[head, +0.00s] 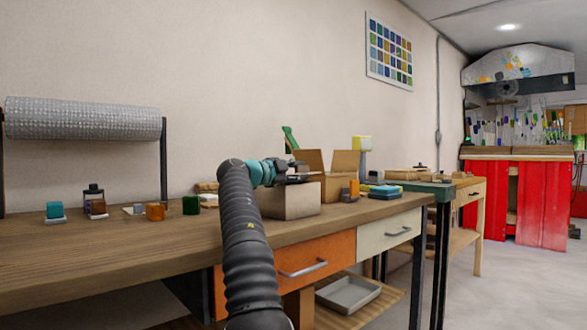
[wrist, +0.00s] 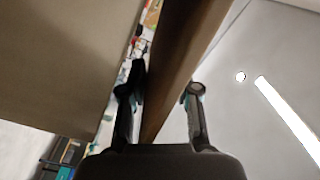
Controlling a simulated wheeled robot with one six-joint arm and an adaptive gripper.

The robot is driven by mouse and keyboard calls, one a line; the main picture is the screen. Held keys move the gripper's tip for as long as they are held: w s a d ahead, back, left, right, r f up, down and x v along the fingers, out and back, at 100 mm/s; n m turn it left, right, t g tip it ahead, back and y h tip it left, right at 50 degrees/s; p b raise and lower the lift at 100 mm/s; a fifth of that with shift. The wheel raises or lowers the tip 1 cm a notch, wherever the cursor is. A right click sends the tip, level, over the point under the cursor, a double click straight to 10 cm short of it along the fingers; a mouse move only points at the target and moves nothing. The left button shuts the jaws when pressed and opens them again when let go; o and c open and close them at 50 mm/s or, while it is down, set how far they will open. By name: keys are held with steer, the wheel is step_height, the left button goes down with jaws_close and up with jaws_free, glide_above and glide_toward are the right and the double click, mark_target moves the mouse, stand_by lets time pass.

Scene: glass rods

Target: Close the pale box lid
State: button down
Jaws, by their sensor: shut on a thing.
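The pale box (head: 289,203) stands on the wooden workbench, near its front edge in the head view. My gripper (head: 300,176) is just above the top of this box, with its arm reaching in from the front. In the wrist view my gripper (wrist: 163,90) has a finger on each side of a brown slab-like edge (wrist: 172,70) and is shut on it. I take this edge to be the pale box lid; its hinge and angle are hidden. A broad tan surface (wrist: 60,65) fills the left of the wrist view.
An open cardboard box (head: 333,187) with raised flaps stands right behind the pale box. Small coloured blocks, among them an orange one (head: 155,211) and a green one (head: 191,205), sit to the left. A blue stack (head: 384,191) lies to the right.

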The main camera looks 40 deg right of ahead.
steer(key=shift+f, duration=0.3)
steer(key=c, duration=1)
jaws_free()
steer(key=shift+w, duration=0.1)
